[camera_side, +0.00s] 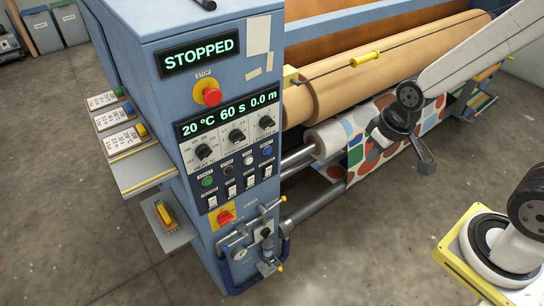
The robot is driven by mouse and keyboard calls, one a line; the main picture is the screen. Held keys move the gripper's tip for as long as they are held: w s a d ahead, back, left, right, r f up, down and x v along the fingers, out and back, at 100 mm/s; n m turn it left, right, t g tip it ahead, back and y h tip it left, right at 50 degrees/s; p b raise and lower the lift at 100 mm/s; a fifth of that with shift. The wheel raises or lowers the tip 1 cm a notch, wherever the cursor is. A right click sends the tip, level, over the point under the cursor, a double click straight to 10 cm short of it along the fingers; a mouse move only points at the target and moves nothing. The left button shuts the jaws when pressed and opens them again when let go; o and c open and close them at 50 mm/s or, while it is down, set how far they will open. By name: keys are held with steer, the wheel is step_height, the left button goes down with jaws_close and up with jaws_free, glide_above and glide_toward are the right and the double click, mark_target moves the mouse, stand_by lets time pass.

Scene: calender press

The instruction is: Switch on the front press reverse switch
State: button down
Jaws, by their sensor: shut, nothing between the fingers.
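The blue press cabinet (165,75) stands left of centre with its control panel facing right. A row of small white rocker switches (231,190) sits low on the panel, under a row of round buttons. Their labels are too small to read, so I cannot tell which is the reverse switch, or its position. My gripper (427,166) is shut and empty. It hangs at the right, in front of the patterned fabric, well apart from the panel.
The display (199,53) reads STOPPED. A red emergency stop (211,96), several dark knobs (236,136) and a red-and-yellow rotary switch (225,216) surround the switches. Valves and pipes (262,240) stick out below. Rollers and patterned fabric (358,127) lie behind. Floor before the panel is clear.

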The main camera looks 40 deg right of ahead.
steer(key=shift+w, duration=0.1)
steer(key=w+a+f+n+t, duration=0.3)
steer(key=w+f+n+t, duration=0.1)
steer(key=w+f, duration=0.9)
steer(key=w+a+f+n+t+y, duration=0.1)
steer(key=a+f+n+t, duration=0.1)
steer(key=f, duration=0.4)
steer(key=w+a+f+n+t+y, duration=0.1)
steer(key=a+f+t+y, duration=0.1)
steer(key=f, duration=0.4)
steer(key=shift+w+f+n, duration=0.25)
steer(key=shift+f+n, duration=0.05)
steer(key=shift+n, duration=0.1)
steer(key=shift+w+d, duration=0.1)
glide_toward(266, 175)
steer(key=shift+x, duration=2.4)
